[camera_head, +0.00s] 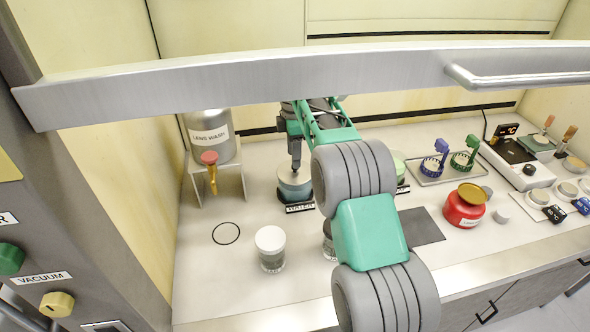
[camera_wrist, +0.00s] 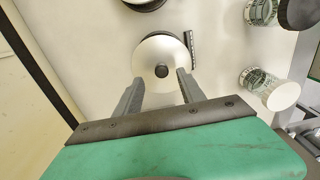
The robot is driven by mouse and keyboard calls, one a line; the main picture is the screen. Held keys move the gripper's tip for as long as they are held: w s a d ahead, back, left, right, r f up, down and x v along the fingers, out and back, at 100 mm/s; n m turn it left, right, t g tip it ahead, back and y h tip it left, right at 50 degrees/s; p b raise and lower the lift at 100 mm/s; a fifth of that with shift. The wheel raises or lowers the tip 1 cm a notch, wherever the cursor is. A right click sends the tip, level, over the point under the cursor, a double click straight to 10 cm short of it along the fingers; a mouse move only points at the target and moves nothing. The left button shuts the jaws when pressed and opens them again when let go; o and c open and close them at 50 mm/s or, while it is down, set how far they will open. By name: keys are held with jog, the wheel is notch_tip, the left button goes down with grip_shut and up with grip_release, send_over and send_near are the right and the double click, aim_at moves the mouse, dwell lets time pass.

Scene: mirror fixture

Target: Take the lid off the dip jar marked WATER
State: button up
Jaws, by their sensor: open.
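The WATER dip jar (camera_head: 294,188) stands on the bench behind its black WATER label (camera_head: 300,208). Its pale round lid (camera_wrist: 160,62) with a dark centre knob (camera_wrist: 161,71) is on the jar. My gripper (camera_head: 294,165) is over this jar in the head view. In the wrist view my gripper (camera_wrist: 158,85) is open, one finger on each side of the lid's near edge, with the knob between and just beyond the tips. I cannot tell whether the fingers touch the lid.
A LENS WASH can (camera_head: 210,135) with a red-handled tap stands on a stand at left. A white-capped glass jar (camera_head: 271,248) is in front. A red container (camera_head: 465,206) stands at right. A metal sash bar (camera_head: 300,78) crosses above my arm. Bare bench surrounds a black ring (camera_head: 226,233).

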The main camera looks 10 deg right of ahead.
notch_tip(320, 180, down, 4)
jog(key=shift+s+d+r+p, duration=0.1)
jog(key=shift+s+r+p, duration=0.05)
jog(key=shift+p, duration=0.15)
grip_shut()
dwell(0.4)
